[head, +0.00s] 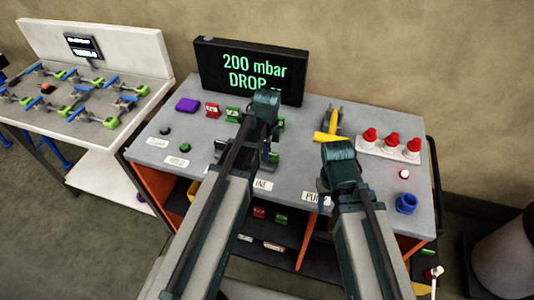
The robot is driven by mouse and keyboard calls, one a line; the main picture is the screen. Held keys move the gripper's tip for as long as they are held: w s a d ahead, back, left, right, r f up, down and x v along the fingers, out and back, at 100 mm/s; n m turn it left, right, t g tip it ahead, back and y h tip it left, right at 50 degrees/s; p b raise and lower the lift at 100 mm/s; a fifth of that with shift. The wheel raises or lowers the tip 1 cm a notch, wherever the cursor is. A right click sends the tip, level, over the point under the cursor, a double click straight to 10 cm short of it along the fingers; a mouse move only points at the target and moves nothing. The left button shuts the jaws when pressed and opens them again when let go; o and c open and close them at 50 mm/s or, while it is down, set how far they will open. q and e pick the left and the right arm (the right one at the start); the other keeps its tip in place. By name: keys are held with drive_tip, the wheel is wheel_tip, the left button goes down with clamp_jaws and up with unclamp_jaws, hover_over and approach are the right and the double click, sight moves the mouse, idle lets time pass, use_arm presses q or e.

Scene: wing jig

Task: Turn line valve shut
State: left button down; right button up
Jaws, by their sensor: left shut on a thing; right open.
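The label ending in "INE" (262,184) is on the front part of the grey bench top, partly covered by my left arm. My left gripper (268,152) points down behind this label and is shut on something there. That is likely the line valve's handle, but the gripper and arm hide it, so its angle cannot be told. My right gripper (325,186) is open above the bench near a label starting with "PU" (311,197). A yellow lever-like part (331,124) lies behind the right gripper, apart from it.
A black display (250,70) reads "200 mbar DROP". A white block with red-topped pieces (388,147) and a blue cup (406,203) are at the right. A purple block (187,104) and small red and green blocks stand at the left. A white side table (90,125) holds several fixtures.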

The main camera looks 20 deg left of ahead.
use_arm(q)
drive_tip(key=shift+m, duration=0.4)
drive_tip(key=c, duration=0.8)
unclamp_jaws()
wheel_tip(320, 180, up, 14)
drive_tip(key=p, duration=1.3)
drive_tip(key=shift+f+p, duration=0.1)
drive_tip(key=shift+p, duration=0.3)
